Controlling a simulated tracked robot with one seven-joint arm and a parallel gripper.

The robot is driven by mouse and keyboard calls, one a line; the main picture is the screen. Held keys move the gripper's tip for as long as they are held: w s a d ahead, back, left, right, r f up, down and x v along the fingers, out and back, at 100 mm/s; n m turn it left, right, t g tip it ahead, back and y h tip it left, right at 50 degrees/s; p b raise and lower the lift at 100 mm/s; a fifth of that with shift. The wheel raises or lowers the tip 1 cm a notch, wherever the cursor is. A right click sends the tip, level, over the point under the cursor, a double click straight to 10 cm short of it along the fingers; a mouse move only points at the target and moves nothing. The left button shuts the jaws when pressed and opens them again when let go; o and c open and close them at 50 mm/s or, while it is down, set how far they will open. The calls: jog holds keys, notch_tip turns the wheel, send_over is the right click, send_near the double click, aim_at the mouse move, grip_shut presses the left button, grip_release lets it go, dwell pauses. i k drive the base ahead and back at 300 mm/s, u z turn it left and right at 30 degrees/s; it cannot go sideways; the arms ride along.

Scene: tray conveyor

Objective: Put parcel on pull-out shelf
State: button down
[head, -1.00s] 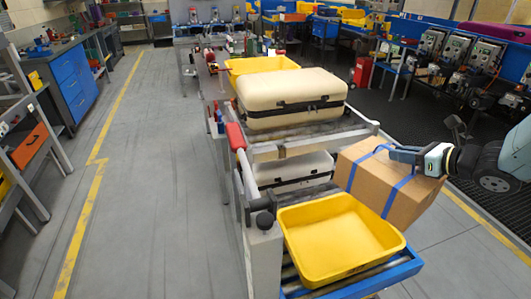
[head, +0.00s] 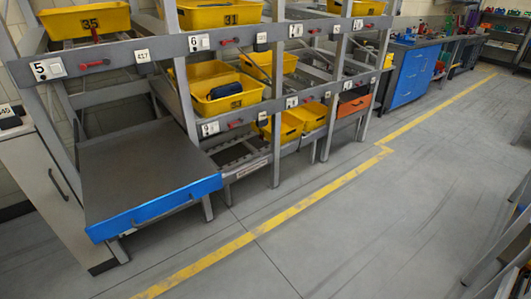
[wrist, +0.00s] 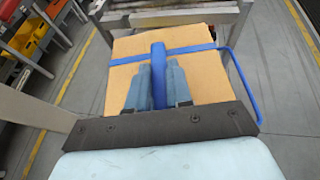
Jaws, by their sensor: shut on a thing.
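The parcel (wrist: 207,78), a brown cardboard box with blue straps, fills the middle of the wrist view. My gripper (wrist: 158,82) is shut on it, with its two fingers either side of the raised blue strap. The parcel's underside is hidden. The pull-out shelf (head: 140,172) is at the left in the head view. It is a flat, empty grey board with a blue front edge and a handle, extended from the lower rack. Neither my gripper nor the parcel shows in the head view.
The rack's upright (head: 178,85) stands beside the shelf, with yellow bins (head: 226,95) on the levels to the right. A white cabinet (head: 40,185) is left of the shelf. The floor (head: 330,235) in front is clear, crossed by a yellow line.

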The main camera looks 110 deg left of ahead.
aim_at(162, 168)
jog(key=k, duration=2)
jog(key=z, duration=1.45)
jog(key=i, duration=0.2)
jog(key=u, duration=2.35)
jog(key=i, duration=0.15)
jog(key=u, duration=1.4)
